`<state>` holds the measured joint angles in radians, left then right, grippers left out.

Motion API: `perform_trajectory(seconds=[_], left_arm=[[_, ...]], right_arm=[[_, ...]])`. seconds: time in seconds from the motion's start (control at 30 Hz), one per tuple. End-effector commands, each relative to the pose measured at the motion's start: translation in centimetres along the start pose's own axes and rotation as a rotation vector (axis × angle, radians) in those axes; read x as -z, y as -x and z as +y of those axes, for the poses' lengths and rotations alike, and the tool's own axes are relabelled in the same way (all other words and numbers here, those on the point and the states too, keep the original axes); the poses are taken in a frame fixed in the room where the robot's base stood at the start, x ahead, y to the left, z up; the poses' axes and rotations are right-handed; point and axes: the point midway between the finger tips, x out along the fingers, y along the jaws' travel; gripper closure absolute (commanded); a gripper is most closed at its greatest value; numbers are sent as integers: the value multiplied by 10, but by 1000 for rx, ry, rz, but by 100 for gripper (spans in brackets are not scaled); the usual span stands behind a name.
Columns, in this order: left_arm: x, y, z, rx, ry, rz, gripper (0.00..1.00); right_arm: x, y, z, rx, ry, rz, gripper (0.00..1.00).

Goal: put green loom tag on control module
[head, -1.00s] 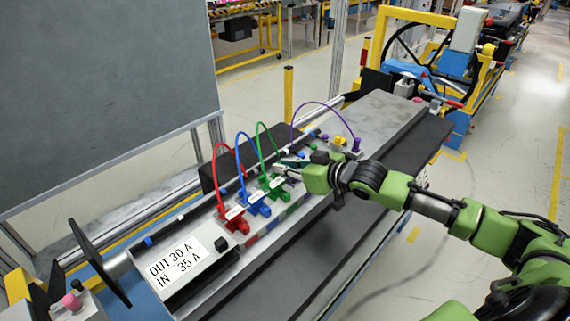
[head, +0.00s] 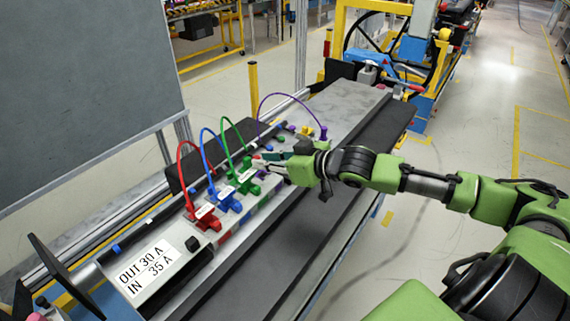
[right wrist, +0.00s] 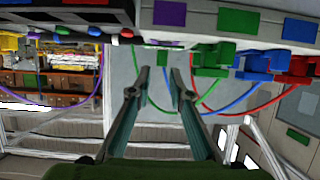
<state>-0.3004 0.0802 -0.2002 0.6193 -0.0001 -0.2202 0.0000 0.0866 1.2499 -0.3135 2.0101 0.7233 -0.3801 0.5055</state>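The control module (head: 228,236) is a long grey unit carrying a row of cable plugs. The green plug (head: 243,181) has a green looped cable and a white tag (head: 246,176) on it. The green plug also shows in the right wrist view (right wrist: 212,58). My right gripper (head: 262,163) is just right of the green plug, over the module. In the right wrist view its two fingers (right wrist: 163,75) are apart, and I see nothing clamped between them. A small green patch (right wrist: 162,57) shows beyond the fingertips. I cannot tell a separate loose green tag. My left gripper is not in view.
Blue (head: 228,202) and red (head: 204,218) tagged plugs stand left of the green one. A purple plug (head: 323,133) and a yellow plug (head: 305,131) are farther back. A white OUT/IN sign (head: 146,268) is at the near end. A grey board (head: 80,100) stands at left.

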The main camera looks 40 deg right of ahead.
Motion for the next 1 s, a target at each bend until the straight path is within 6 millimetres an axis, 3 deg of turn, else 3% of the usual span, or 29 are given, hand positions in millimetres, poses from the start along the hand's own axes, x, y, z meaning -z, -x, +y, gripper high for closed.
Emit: perform_trajectory(seconds=[0.2, 0.67, 1.0], left_arm=[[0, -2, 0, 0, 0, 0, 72], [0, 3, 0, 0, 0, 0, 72], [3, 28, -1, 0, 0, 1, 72]], right_arm=[[-1, 20, -1, 1, 1, -4, 81], [0, 44, -3, 5, 2, -4, 81], [2, 66, -4, 8, -3, -2, 81]])
